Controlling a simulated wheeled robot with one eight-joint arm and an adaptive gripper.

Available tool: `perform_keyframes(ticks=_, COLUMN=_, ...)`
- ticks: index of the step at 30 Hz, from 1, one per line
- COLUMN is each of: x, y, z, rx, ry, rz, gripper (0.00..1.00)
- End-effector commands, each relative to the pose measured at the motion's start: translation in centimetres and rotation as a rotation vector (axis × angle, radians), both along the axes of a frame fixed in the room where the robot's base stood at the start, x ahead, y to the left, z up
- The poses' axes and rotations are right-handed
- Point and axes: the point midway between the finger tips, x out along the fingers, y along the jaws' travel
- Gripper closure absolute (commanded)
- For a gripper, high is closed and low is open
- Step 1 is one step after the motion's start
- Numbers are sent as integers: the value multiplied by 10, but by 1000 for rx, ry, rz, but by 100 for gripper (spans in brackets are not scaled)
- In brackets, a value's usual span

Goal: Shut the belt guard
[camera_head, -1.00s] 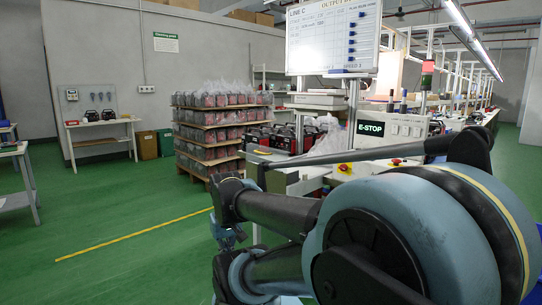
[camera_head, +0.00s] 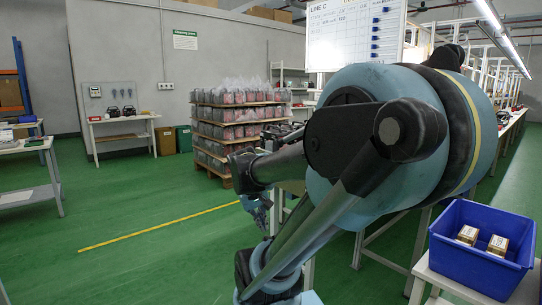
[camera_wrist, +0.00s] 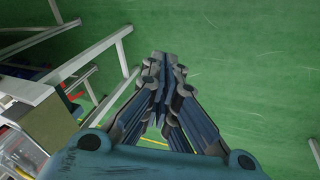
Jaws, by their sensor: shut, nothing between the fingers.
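I cannot make out the belt guard in either view; my arm covers much of the line's near end in the head view. My gripper (camera_wrist: 166,68) shows in the wrist view with its fingers together and nothing between them. It hangs over green floor, to the right of a white metal frame (camera_wrist: 110,55). In the head view only a small part near the gripper shows beside the arm, so its fingers cannot be read there.
A blue bin (camera_head: 465,268) with two small boxes (camera_head: 482,240) stands on a white table at the lower right. A pallet of stacked goods (camera_head: 228,130) stands behind my arm. A side table (camera_head: 125,125) is by the wall. The green floor (camera_head: 130,210) at left is clear.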

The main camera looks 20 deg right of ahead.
Motion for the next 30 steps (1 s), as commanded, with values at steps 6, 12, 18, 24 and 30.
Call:
perform_keyframes(ticks=6, x=54, y=-33, z=27, rx=-176, ry=-9, rz=12, gripper=100)
perform_keyframes(ticks=12, x=105, y=-59, z=49, rx=-337, ry=-21, rz=22, gripper=100)
perform_keyframes(ticks=18, x=158, y=-80, z=68, rx=-497, ry=-36, rz=32, gripper=100)
perform_keyframes(ticks=24, x=211, y=-95, z=84, rx=-659, ry=-52, rz=44, gripper=100)
perform_keyframes(ticks=30, x=263, y=-104, z=95, rx=-819, ry=-70, rz=53, gripper=100)
